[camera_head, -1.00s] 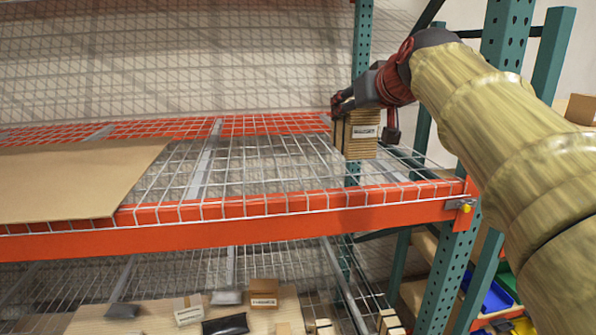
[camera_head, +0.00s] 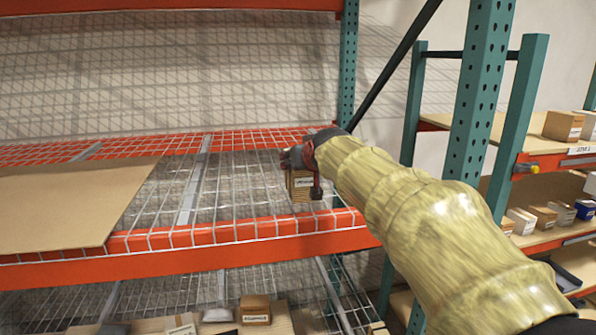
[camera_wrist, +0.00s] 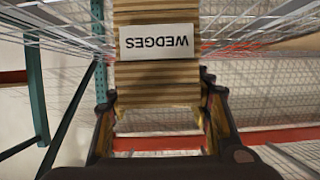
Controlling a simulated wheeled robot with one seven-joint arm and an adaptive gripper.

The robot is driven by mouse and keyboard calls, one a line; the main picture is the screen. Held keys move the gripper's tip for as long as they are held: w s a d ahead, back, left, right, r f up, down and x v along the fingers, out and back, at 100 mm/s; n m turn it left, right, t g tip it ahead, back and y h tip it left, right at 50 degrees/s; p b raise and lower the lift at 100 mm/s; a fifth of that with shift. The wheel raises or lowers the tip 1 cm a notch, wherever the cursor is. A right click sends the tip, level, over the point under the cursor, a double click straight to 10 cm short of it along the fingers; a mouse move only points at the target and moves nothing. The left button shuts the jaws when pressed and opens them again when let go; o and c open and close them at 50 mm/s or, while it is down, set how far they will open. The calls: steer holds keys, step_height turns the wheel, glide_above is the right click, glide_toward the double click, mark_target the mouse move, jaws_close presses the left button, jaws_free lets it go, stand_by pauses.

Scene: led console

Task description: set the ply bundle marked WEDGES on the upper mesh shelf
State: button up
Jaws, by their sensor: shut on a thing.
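The ply bundle (camera_head: 301,194) is a stack of thin wooden layers with a white label. In the wrist view the label on the bundle (camera_wrist: 158,72) reads WEDGES, upside down. My gripper (camera_head: 297,164) is shut on the bundle from above, with fingers on both sides in the wrist view (camera_wrist: 160,100). The upper mesh shelf (camera_head: 250,236) has orange beams and a wire deck. The bundle appears upright over the right part of this deck, behind the front beam. I cannot tell whether its underside touches the wire; my arm hides some of the deck's right end.
A brown board (camera_head: 65,205) covers the left of the deck; bare mesh lies between it and the bundle. A green upright (camera_head: 348,70) stands behind and another (camera_head: 475,110) at right. Boxes lie on the lower shelf (camera_head: 255,310). More racking with boxes (camera_head: 563,126) is at right.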

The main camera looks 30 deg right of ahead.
steer(key=f, duration=0.3)
steer(key=shift+w+a+p, duration=0.15)
steer(key=shift+w+p, duration=0.15)
steer(key=shift+w, duration=0.1)
steer(key=shift+s+f, duration=0.15)
steer(key=shift+f, duration=0.1)
steer(key=shift+f, duration=0.1)
steer(key=o, duration=1.2)
steer(key=shift+f, duration=0.2)
steer(key=o, duration=0.5)
steer(key=shift+r, duration=0.15)
